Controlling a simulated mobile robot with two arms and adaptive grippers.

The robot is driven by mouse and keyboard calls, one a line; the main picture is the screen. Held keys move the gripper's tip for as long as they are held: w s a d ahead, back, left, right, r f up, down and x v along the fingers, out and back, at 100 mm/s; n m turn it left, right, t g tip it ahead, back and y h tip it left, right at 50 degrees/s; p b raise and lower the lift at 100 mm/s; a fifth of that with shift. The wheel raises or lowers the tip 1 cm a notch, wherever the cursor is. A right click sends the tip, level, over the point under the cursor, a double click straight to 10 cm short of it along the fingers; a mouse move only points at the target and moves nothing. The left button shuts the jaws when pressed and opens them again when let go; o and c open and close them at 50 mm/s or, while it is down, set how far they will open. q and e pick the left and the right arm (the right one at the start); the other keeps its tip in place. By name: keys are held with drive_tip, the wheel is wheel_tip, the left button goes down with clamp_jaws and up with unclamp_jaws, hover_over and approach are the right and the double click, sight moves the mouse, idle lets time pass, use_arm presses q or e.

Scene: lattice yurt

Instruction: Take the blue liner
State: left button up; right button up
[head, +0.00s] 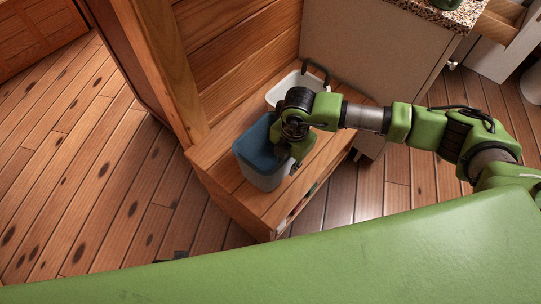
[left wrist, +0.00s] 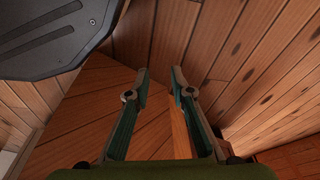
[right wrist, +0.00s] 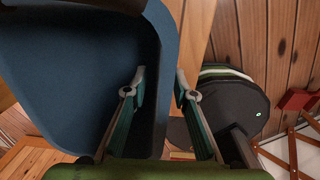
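The blue liner (head: 256,141) sits in a grey bin (head: 264,178) on a wooden step (head: 210,152). In the right wrist view the liner (right wrist: 75,75) fills the left side, with its rim running up between my fingers. My right gripper (head: 297,163) is at the right side of the bin; its arm partly covers the liner. In the right wrist view this gripper (right wrist: 160,72) is open, with one finger over the liner's inside and the other outside the rim. My left gripper (left wrist: 159,71) is open and empty above wood, and is out of the head view.
A white bin (head: 285,94) with a dark handle stands behind the liner on the same step. A wooden panel wall rises at the back left. A cabinet with a speckled countertop (head: 437,12) is at the back right. Plank floor lies open at left.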

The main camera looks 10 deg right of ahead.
wheel_tip(320, 180, down, 2)
drive_tip(key=shift+f, duration=0.2)
clamp_jaws()
